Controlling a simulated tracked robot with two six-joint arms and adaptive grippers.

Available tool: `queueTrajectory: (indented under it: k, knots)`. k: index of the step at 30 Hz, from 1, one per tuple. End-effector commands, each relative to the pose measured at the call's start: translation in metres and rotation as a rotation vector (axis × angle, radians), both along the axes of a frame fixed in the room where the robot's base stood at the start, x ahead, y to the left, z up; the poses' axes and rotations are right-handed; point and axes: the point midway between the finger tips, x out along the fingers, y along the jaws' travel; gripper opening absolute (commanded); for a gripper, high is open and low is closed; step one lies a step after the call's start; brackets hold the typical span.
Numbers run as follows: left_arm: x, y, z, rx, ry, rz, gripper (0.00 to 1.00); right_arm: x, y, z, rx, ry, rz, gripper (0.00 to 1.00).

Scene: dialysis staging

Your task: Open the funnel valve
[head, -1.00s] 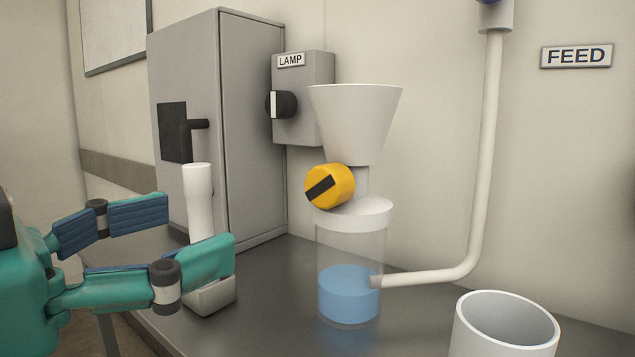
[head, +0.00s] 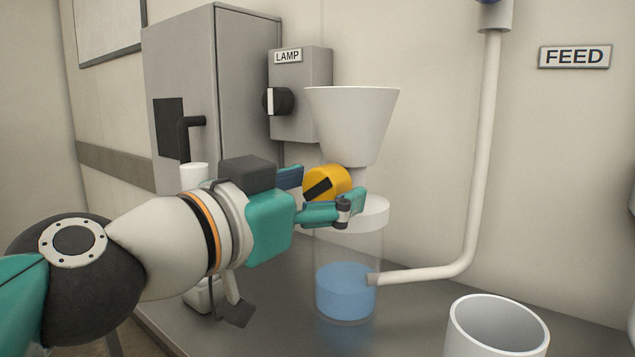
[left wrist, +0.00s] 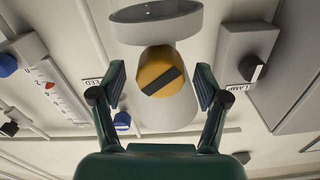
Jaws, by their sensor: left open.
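The funnel valve is a yellow round knob (head: 326,183) with a dark bar that slants up to the right in the head view. It sits under the white funnel (head: 350,125), above a clear vessel (head: 348,250) with blue liquid. My left gripper (head: 328,192) is open at the knob, one finger to its left and one in front of its lower right. In the left wrist view the knob (left wrist: 162,72) lies between the open fingers (left wrist: 159,78), with a gap on each side. I cannot tell how deep the fingertips reach. My right gripper is not in view.
A grey cabinet (head: 240,120) and the LAMP box (head: 310,105) with a black knob stand behind to the left. A white pipe (head: 480,170) runs from the vessel up the wall. A white cup (head: 500,325) stands at front right. A white upright piece (head: 194,176) is partly behind my arm.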

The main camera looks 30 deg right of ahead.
Motion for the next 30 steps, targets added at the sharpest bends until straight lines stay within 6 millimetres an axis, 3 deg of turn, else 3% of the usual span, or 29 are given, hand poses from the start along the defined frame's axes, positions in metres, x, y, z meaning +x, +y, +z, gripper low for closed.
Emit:
queueTrajectory:
  k: [10, 21, 30]
  knots:
    - [0.0012, -0.0042, 0.0, -0.001, 0.0, -0.001, 0.74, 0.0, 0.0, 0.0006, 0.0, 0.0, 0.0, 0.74]
    - [0.0009, -0.0043, -0.0001, 0.0, 0.0, -0.002, 0.14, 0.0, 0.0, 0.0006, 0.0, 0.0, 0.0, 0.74]
    - [0.0009, -0.0044, -0.0007, -0.059, 0.141, -0.003, 0.14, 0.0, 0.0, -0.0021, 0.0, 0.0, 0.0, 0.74]
